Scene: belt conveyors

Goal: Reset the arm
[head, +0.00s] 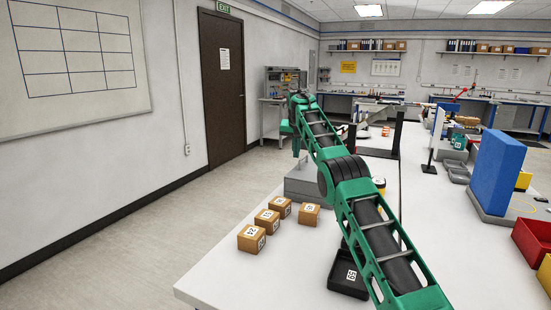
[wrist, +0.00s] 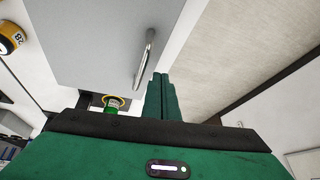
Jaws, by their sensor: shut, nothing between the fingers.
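My green arm stretches from the lower right of the head view up and away over the white table (head: 225,285). Its far end bends down beyond the grey block (head: 300,184), and the fingertips are too small to make out there. In the wrist view my gripper (wrist: 160,80) shows two green fingers pressed together with nothing between them. They point toward a large grey surface (wrist: 90,45) with a silver bar handle (wrist: 146,55).
Several brown boxes with number labels (head: 251,239) stand on the near left of the table. A black tray (head: 345,283) lies partly behind my arm. A blue block (head: 500,170) and a red bin (head: 532,242) are at right. The floor at left is clear.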

